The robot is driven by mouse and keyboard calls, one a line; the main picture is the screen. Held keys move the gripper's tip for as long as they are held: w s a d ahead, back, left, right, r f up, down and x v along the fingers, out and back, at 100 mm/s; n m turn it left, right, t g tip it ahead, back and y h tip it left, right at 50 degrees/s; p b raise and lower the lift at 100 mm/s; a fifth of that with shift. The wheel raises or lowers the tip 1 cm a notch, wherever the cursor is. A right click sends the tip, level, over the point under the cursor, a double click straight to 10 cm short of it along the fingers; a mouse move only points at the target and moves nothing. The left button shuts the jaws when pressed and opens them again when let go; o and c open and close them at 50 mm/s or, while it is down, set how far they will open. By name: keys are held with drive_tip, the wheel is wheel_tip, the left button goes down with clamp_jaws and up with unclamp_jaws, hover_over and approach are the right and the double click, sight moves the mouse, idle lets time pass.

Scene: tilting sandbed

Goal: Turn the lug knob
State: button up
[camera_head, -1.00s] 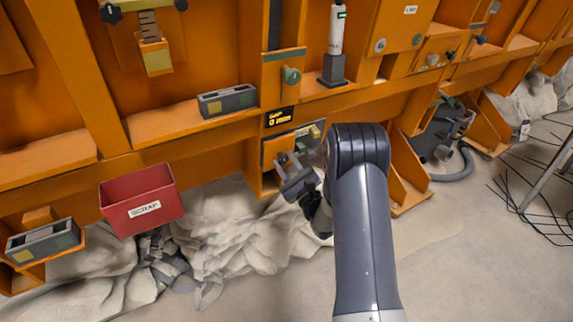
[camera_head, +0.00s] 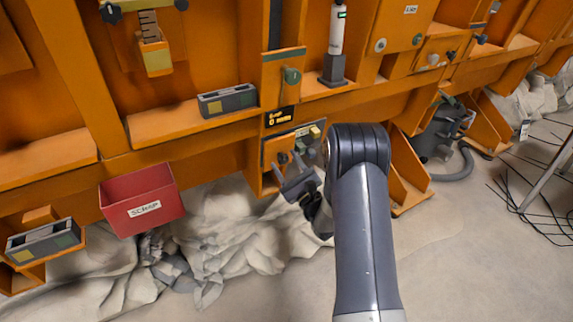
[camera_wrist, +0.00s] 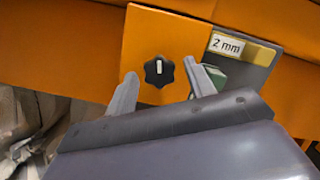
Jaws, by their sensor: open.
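A black lobed knob (camera_wrist: 159,71) with a white pointer mark sits on an orange panel (camera_wrist: 145,30) in the wrist view. Its pointer is close to upright in that picture. My gripper (camera_wrist: 161,73) is open, with one finger on the left and one on the right of the knob. There is a visible gap to the left finger; whether the right finger touches the knob I cannot tell. In the head view my gripper (camera_head: 292,172) is at the low orange box under a black display (camera_head: 280,117), whose text is too blurred to read surely.
A grey plate labelled "2 mm" (camera_wrist: 227,45) with a green block (camera_wrist: 213,74) is right of the knob. A red scrap bin (camera_head: 142,200) hangs at left. A green knob (camera_head: 291,76) is above the display. A grey hose (camera_head: 455,170) lies at right.

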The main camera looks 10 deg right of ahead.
drive_tip(key=v, duration=1)
drive_tip(key=shift+s, duration=0.25)
drive_tip(key=shift+w+f, duration=0.1)
drive_tip(key=x, duration=1)
drive_tip(key=shift+w+a+r, duration=0.1)
drive_tip(key=shift+w+r, duration=0.1)
drive_tip(key=shift+w, duration=0.15)
drive_tip(key=shift+s, duration=0.1)
